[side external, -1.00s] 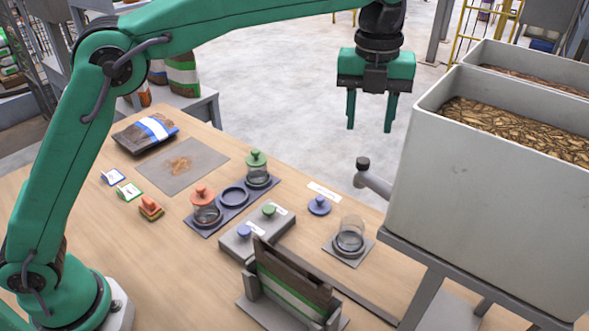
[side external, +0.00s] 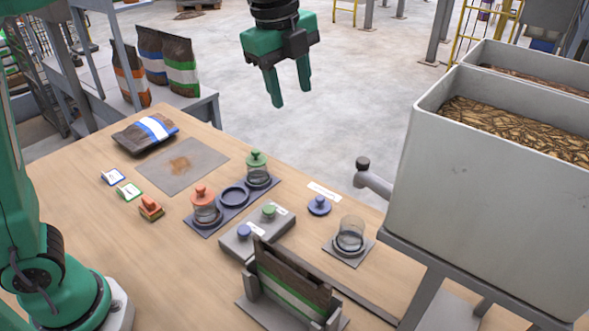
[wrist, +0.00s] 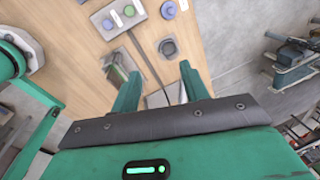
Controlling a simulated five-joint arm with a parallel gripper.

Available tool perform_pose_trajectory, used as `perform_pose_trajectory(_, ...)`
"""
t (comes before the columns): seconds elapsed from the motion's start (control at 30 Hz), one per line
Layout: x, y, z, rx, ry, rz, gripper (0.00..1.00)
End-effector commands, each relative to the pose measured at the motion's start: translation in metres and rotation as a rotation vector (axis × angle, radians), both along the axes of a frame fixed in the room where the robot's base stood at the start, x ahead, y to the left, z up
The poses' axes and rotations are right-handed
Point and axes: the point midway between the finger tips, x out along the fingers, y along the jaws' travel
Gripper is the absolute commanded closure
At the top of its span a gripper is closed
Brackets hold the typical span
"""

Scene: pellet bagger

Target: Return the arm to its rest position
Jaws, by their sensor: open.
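My gripper (side external: 289,88) hangs high, near the top middle of the side external view, with its two green fingers apart and nothing between them. In that view it appears beyond the far edge of the table, over the grey floor. In the wrist view its fingers (wrist: 160,85) are spread, with the wooden table (wrist: 70,25) far below. My green arm shows at the left of the side external view; its upper part runs out of the frame.
The hopper (side external: 480,190) of brown pellets stands tall at the right, with a spout (side external: 372,180). On the table (side external: 90,220) are lidded jars (side external: 205,210), a glass cup (side external: 351,234), a blue lid (side external: 319,205), an upright bag (side external: 290,275) and a lying bag (side external: 146,133).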

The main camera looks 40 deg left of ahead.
Motion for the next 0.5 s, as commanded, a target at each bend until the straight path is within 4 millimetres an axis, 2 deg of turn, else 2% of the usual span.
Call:
perform_pose_trajectory(0.1, -0.019, 0.023, 0.002, -0.036, -0.021, 0.172, 0.55)
perform_pose_trajectory(0.5, -0.086, 0.085, -0.013, -0.187, -0.084, 0.752, 0.55)
